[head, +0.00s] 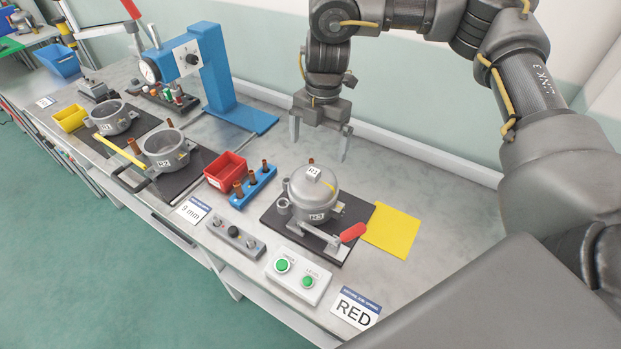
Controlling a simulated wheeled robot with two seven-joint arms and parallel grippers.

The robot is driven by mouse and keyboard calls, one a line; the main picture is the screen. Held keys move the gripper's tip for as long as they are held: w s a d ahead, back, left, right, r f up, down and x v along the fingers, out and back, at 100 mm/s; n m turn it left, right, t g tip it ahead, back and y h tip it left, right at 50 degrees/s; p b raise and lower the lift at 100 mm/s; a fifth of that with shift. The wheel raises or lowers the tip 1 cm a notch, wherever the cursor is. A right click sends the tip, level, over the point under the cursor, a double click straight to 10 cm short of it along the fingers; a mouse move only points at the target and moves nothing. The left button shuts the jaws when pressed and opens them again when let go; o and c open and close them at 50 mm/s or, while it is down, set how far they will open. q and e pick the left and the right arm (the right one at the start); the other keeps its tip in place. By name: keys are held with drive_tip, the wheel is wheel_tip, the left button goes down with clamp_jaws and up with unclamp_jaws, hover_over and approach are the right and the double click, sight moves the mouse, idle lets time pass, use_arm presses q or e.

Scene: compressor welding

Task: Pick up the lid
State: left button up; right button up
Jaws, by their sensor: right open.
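The lid (312,184) is a grey dome with a small white label. It sits on top of a grey compressor body (318,215) on a black plate at the right of the bench. A clamp with a red handle (352,232) stands in front of it. My right gripper (319,146) is open and empty, pointing down above and behind the lid, apart from it. My left gripper does not show.
A yellow sheet (392,230) lies right of the black plate. A red bin (225,171), a blue holder (253,188) with copper pieces and a green-button box (297,274) stand nearby. Open grey pots (166,149) and a blue press (212,70) stand farther left.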

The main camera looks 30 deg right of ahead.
hover_over(314, 172)
drive_tip(key=f, duration=0.4)
drive_tip(key=shift+w+d+f, duration=0.1)
drive_tip(key=shift+w+d, duration=0.15)
drive_tip(key=shift+d, duration=0.05)
drive_tip(key=shift+f, duration=0.3)
drive_tip(key=shift+s+a+f+p, duration=0.1)
drive_tip(key=shift+s+f+p, duration=0.1)
drive_tip(key=shift+p, duration=0.25)
drive_tip(key=f, duration=0.1)
drive_tip(key=f+p, duration=0.1)
drive_tip(key=f, duration=0.1)
drive_tip(key=shift+w+a+f, duration=0.1)
drive_tip(key=shift+a+f, duration=0.1)
drive_tip(key=shift+f, duration=0.6)
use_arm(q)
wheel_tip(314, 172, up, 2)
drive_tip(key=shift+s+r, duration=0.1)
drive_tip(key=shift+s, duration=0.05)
use_arm(e)
drive_tip(key=shift+c, duration=0.4)
